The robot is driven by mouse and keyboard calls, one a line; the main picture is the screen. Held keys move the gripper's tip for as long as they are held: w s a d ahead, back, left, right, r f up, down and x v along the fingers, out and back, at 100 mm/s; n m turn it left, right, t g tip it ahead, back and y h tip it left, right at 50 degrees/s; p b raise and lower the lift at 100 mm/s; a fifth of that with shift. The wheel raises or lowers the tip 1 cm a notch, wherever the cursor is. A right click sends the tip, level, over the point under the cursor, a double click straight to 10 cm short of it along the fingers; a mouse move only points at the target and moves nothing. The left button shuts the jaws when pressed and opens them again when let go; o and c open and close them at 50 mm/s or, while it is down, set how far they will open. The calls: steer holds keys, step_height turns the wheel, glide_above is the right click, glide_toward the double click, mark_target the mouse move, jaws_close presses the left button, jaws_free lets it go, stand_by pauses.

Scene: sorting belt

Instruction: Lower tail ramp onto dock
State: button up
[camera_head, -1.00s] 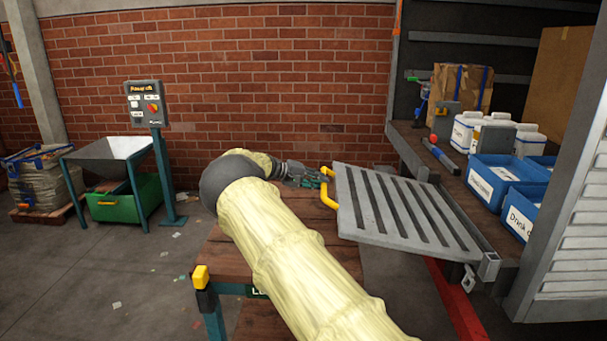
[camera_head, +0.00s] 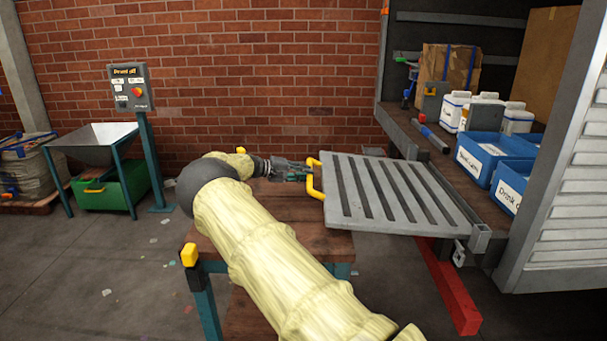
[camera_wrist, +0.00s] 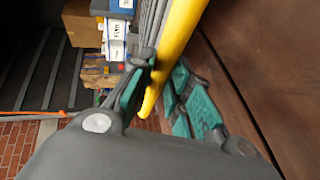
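The tail ramp (camera_head: 395,195) is a grey slatted plate hinged at the truck bed's edge. It lies nearly level, its free edge reaching over or close to the wooden dock table (camera_head: 325,242); I cannot tell whether it touches. A yellow handle (camera_head: 314,180) is on its free edge. My gripper (camera_head: 308,172) is at this handle, from the left. In the wrist view the yellow bar (camera_wrist: 175,50) passes between the green-padded fingers (camera_wrist: 165,100). The fingers look apart, and firm contact on both sides does not show. The wooden top fills the right of the wrist view.
The truck bed (camera_head: 410,130) holds blue bins (camera_head: 490,155), white containers and cardboard boxes (camera_head: 448,75). A white shutter door (camera_head: 570,200) stands at the right. A control post (camera_head: 130,90), hopper and green bin (camera_head: 110,185) stand at the left. The floor between is mostly clear.

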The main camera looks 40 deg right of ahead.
steer(key=o, duration=0.4)
steer(key=shift+s+d, duration=0.25)
steer(key=shift+d, duration=0.2)
steer(key=shift+o, duration=0.2)
steer(key=shift+w+a, duration=0.25)
steer(key=shift+a, duration=0.1)
steer(key=v, duration=1.2)
